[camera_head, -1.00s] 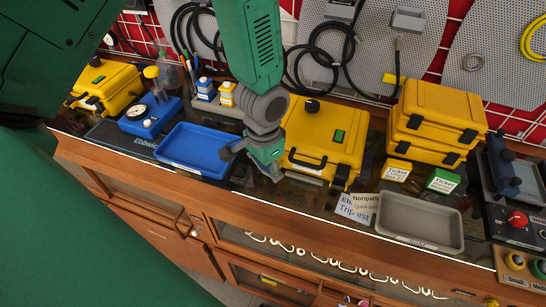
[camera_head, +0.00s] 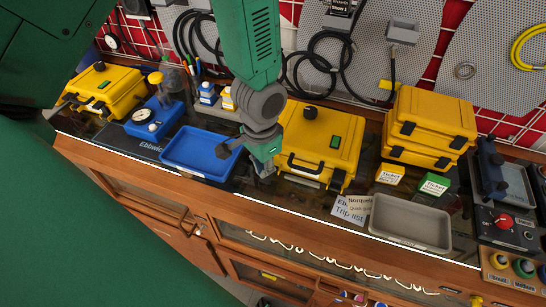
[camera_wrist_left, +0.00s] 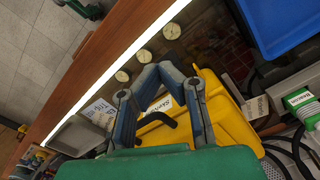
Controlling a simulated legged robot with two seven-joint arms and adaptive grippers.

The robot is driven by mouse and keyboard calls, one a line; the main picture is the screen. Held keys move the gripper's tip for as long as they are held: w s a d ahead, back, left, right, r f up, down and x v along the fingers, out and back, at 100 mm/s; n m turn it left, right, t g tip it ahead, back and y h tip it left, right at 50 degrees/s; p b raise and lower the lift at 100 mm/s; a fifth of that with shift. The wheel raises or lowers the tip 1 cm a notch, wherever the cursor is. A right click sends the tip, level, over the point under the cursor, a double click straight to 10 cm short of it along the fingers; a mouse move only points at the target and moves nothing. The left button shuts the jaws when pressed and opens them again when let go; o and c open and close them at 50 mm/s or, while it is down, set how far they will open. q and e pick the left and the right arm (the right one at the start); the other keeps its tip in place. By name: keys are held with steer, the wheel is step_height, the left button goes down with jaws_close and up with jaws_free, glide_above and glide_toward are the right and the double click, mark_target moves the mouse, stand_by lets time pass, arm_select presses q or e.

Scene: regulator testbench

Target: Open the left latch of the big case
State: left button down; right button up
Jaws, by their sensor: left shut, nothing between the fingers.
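The big yellow case (camera_head: 322,133) stands closed at the middle of the bench, with a black front handle (camera_head: 305,166), a dark knob and a green label on top. A dark latch (camera_head: 338,180) shows right of the handle. The left latch is hidden behind my left gripper or too small to make out. My left gripper (camera_head: 264,172) points down just left of the case's front. In the left wrist view its fingers (camera_wrist_left: 160,70) are shut and empty, in front of the yellow case (camera_wrist_left: 225,115). I cannot tell whether they touch it. My right gripper is not in view.
A blue tray (camera_head: 200,152) lies left of my left gripper. Stacked yellow cases (camera_head: 430,125), ticket boxes (camera_head: 434,184) and a grey tray (camera_head: 410,222) are to the right. Another yellow case (camera_head: 105,88) and a blue gauge box (camera_head: 155,118) stand at the left.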

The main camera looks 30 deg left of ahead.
arm_select(q)
step_height(320, 180, up, 4)
steer(key=shift+r+p, duration=0.1)
steer(key=shift+p, duration=1)
steer(key=shift+n+h, duration=0.3)
steer(key=shift+n, duration=0.5)
steer(key=s+f, duration=0.8)
steer(key=shift+a, duration=0.3)
steer(key=s+a+f+n+b, duration=0.1)
steer(key=s+a+f, duration=0.15)
steer(key=s, duration=0.35)
steer(key=s+a+f+n, duration=0.1)
steer(key=s+f, duration=0.3)
steer(key=s, duration=0.2)
steer(key=w+f+b, duration=0.1)
steer(key=f+b, duration=0.7)
steer(key=b, duration=0.1)
steer(key=w+d+f+m+b, duration=0.1)
steer(key=w+f+b, duration=0.1)
steer(key=f+b, duration=0.7)
steer(key=shift+d+t, duration=0.3)
